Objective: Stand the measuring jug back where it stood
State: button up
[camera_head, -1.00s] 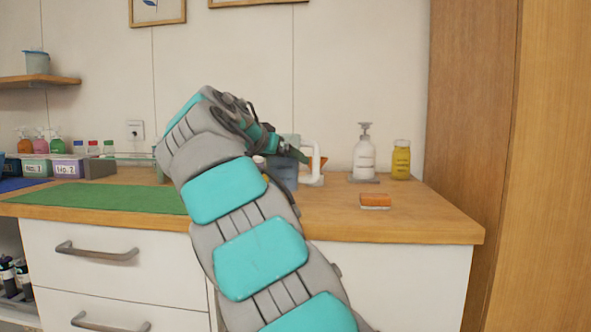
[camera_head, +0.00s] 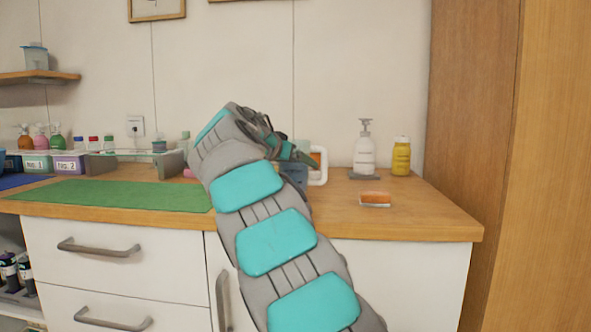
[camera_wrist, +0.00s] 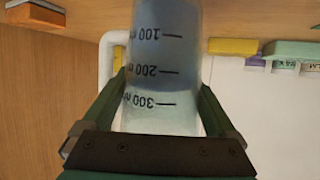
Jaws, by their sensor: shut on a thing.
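The measuring jug is a clear vessel with a white handle (camera_head: 320,167) and bluish-grey contents. In the head view its body (camera_head: 296,174) is partly hidden behind my gripper (camera_head: 303,156), over the right half of the counter. In the wrist view the jug (camera_wrist: 165,55) fills the middle, its printed scale upside down in the picture, with the handle at the left. My gripper (camera_wrist: 158,118) is shut on the jug's body, one finger at each side. I cannot tell whether the jug's base touches the counter.
A white pump bottle (camera_head: 364,155), a yellow bottle (camera_head: 401,157) and an orange-and-white block (camera_head: 375,199) stand to the right on the wooden counter (camera_head: 420,215). A green mat (camera_head: 115,195) lies at left, before labelled bins (camera_head: 68,164).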

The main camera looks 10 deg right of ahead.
jog(key=shift+f, duration=0.75)
jog(key=shift+f, duration=0.15)
jog(key=o, duration=1.5)
jog(key=b+v, duration=0.1)
jog(key=v, duration=1.1)
